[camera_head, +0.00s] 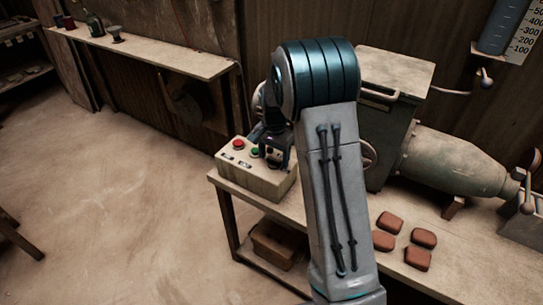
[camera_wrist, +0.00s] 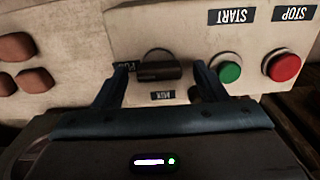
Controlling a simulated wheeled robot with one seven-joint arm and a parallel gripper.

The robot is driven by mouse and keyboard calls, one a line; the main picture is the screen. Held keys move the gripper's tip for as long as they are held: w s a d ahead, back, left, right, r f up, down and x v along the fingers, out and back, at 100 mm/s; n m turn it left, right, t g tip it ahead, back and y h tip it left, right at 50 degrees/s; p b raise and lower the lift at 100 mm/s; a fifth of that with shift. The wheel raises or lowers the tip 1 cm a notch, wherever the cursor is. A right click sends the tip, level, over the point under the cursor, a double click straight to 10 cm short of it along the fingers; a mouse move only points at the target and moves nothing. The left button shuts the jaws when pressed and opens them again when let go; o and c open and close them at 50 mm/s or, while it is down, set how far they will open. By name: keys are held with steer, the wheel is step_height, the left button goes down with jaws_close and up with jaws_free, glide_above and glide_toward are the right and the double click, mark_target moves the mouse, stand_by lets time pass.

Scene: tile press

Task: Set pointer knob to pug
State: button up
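The pointer knob (camera_wrist: 158,66) is black, on the face of the pale control box (camera_wrist: 190,22). In the wrist view its bar lies roughly crosswise, its left end beside the PUG label (camera_wrist: 123,68); I cannot tell which end is the pointer. The MIX label (camera_wrist: 162,96) sits below it in that view. My gripper (camera_wrist: 160,70) is open, one finger on each side of the knob, with a gap showing on both sides. In the head view my gripper (camera_head: 276,152) is over the right part of the control box (camera_head: 250,180), and the knob is hidden.
The green START button (camera_wrist: 230,72) and red STOP button (camera_wrist: 284,66) sit right of the fingers. Brown blocks (camera_head: 390,222) lie on the bench (camera_head: 470,262). A grey machine (camera_head: 455,163) stands behind.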

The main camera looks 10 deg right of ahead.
mark_target(274, 159)
step_height(274, 159, up, 14)
stand_by(0.6)
steer(key=shift+s, duration=0.1)
steer(key=s+r+n+t+p, duration=0.1)
steer(key=s+n, duration=0.8)
steer(key=s, duration=1.9)
steer(key=shift+a+r+t, duration=0.3)
steer(key=shift+a+t, duration=0.1)
steer(key=shift+t, duration=0.5)
